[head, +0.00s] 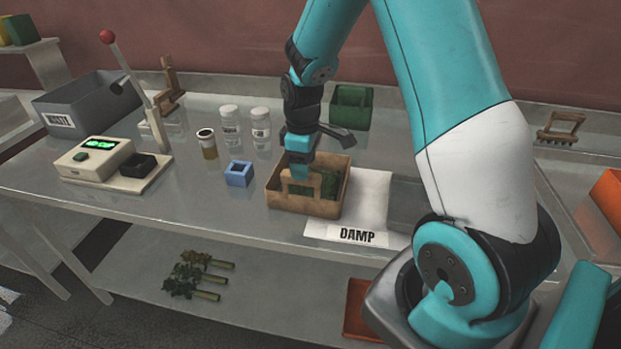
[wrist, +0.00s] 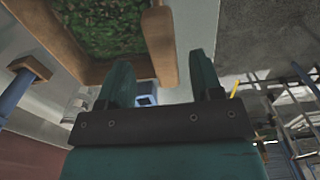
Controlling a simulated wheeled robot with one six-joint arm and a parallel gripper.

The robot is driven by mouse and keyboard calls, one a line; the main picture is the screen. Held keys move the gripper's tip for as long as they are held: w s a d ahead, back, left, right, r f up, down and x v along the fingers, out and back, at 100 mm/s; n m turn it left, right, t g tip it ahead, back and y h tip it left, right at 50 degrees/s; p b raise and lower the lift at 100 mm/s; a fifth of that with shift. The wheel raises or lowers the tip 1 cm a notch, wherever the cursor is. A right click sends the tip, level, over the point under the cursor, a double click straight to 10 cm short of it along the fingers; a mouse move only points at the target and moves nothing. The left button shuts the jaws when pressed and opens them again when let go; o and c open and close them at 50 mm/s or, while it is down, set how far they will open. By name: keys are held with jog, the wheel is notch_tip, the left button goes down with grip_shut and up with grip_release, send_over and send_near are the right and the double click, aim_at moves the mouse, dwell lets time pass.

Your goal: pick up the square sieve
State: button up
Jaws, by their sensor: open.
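The square sieve looks to be the tan wooden box (head: 293,203) holding dark green leaves, on the bench beside the "DAMP" label. Its wooden frame also shows at the top of the wrist view (wrist: 98,72).
A small blue box (head: 239,174) stands left of the sieve. Two clear jars (head: 261,128) and a brown-filled jar (head: 208,144) stand behind it. A green box (head: 351,107) is at the back. A white sheet labelled "DAMP" (head: 360,236) lies right. A scale (head: 95,158) is left.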

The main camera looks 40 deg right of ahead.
aim_at(322, 195)
jog(key=shift+w+a+f+p, duration=0.15)
jog(key=shift+f+p, duration=0.4)
jog(key=shift+f, duration=0.9)
jog(key=shift+a+f+p, duration=0.15)
jog(key=shift+f+p, duration=0.4)
jog(key=shift+f, duration=0.85)
grip_shut()
